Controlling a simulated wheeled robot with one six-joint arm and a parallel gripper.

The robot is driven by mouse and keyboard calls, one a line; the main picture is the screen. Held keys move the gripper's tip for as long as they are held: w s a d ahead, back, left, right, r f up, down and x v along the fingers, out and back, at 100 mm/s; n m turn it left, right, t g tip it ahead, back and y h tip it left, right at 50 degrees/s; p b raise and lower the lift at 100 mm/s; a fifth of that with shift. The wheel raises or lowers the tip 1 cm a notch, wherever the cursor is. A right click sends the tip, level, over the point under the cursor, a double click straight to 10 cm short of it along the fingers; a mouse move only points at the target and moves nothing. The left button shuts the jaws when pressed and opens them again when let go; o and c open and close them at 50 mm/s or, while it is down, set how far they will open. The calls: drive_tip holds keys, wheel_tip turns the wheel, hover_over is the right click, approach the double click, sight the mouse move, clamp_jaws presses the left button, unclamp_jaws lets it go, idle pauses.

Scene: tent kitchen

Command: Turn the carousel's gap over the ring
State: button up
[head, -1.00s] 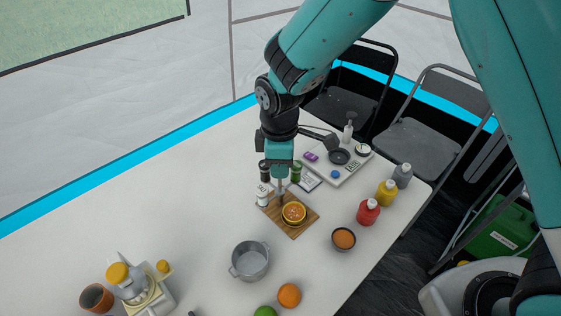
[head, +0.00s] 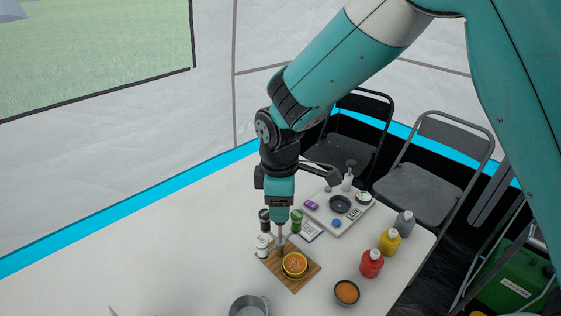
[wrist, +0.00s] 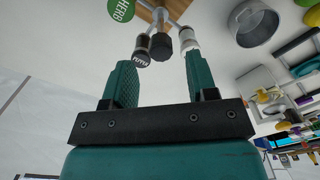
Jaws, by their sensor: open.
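The wrist view shows the green HERB lid (wrist: 120,9), the dark PEPPER jar (wrist: 142,49), the white jar (wrist: 188,39) and the black hub knob (wrist: 161,46). My gripper (wrist: 161,66) is open and empty, fingers pointing down above the carousel. The knob lies between the fingertips in that view; I see no contact.
A grey pot (head: 249,307) is in front, and a bowl (head: 346,292) with red (head: 371,264), yellow (head: 389,242) and grey bottles is to the right. A tray (head: 348,225) stands behind. The table's left side is clear.

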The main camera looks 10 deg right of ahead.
wheel_tip(320, 180, up, 14)
drive_tip(key=shift+b, duration=0.3)
